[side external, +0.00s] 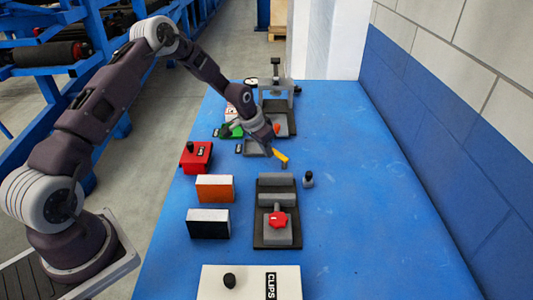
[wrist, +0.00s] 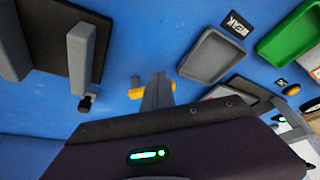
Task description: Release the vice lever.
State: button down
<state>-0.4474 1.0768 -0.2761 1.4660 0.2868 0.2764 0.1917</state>
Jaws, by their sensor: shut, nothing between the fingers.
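The vice (side external: 258,243) has a dark base with grey jaw blocks and stands in the middle of the blue table. A red knob-like piece (side external: 278,220) sits at its near end. A small black-topped lever (side external: 308,179) stands just right of its far end; a black knob also shows beside the vice in the wrist view (wrist: 86,103). My gripper (side external: 282,160), with yellow fingertips, is above the table just beyond the vice's far end, apart from vice and lever. It is shut and empty. The wrist view shows the fingers (wrist: 155,92) over bare table.
Left of the vice are a red box (side external: 197,158), an orange block (side external: 215,189) and a black block (side external: 209,223). A white CLIPS box (side external: 225,285) is in front. Behind are grey (wrist: 207,55) and green (wrist: 285,32) trays and a grey frame fixture (side external: 275,88). The table's right side is clear.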

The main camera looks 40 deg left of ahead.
jog(key=m, duration=0.1)
jog(key=w+m+h, duration=0.1)
jog(key=m, duration=0.1)
jog(key=w+m, duration=0.1)
jog(key=m, duration=0.1)
jog(key=shift+w+a+g+h, duration=0.25)
jog(key=shift+a+g+h, duration=0.05)
jog(key=shift+a+h, duration=0.1)
jog(key=shift+d, duration=0.1)
jog(key=shift+s+d, duration=0.15)
jog(key=shift+d, duration=0.6)
jog(key=v, duration=1)
jog(key=shift+w+a, duration=0.25)
jog(key=shift+a, duration=0.1)
